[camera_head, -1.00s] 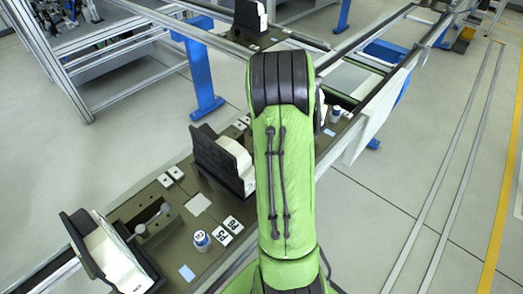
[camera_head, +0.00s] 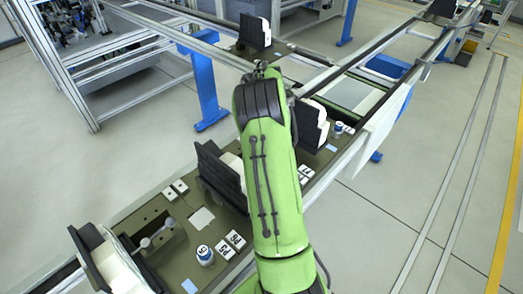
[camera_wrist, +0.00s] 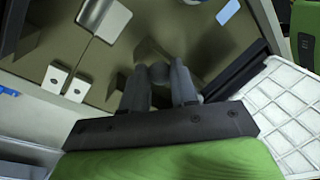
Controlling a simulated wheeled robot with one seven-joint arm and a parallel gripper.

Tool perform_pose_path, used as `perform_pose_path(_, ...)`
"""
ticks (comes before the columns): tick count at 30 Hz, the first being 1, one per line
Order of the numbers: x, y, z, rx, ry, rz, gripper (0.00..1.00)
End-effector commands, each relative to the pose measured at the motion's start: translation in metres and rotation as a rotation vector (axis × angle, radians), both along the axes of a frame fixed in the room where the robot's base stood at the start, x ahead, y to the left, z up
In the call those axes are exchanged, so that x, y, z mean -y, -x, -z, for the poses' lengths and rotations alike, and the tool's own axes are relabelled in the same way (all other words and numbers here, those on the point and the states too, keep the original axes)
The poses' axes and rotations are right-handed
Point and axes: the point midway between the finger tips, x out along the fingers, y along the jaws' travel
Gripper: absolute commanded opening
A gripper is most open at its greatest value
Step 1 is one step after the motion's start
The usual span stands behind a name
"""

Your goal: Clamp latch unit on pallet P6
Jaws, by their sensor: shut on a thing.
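In the wrist view the two grey fingers of my gripper (camera_wrist: 159,88) are shut on a round grey knob (camera_wrist: 158,72), which sits over a dark recess in the olive pallet plate (camera_wrist: 205,35). In the head view my green arm hides the gripper and this knob. A black and white latch unit (camera_head: 218,173) stands upright on the pallet left of my arm and is partly covered by it. On the nearer pallet a grey lever with a ball end (camera_head: 145,243) lies over a recess, beside another black and white unit (camera_head: 108,262). The pallet labels (camera_head: 230,245) are too small to read surely.
A white-lidded blue cup (camera_head: 205,254) stands near the labels. Another black and white unit (camera_head: 311,125) stands behind my arm. In the wrist view a white ribbed part (camera_wrist: 285,115) and a dark bar (camera_wrist: 240,70) lie close right of the fingers. Floor is clear at right.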

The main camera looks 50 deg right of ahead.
Motion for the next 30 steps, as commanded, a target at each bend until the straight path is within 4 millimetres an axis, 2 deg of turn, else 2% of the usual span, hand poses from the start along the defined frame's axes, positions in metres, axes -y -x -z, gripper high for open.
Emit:
perform_pose_path(9,0.0018,-0.0068,-0.0019,0.004,0.006,-0.079,0.0)
perform_pose_path(22,0.0014,-0.0078,-0.0017,0.006,0.006,-0.088,0.0)
perform_pose_path(23,0.0014,-0.0078,-0.0016,0.006,0.006,-0.088,0.29)
perform_pose_path(27,0.001,-0.0077,-0.0012,0.004,0.004,-0.089,0.51)
perform_pose_path(30,0.0003,-0.0075,-0.0007,0.003,0.002,-0.09,0.53)
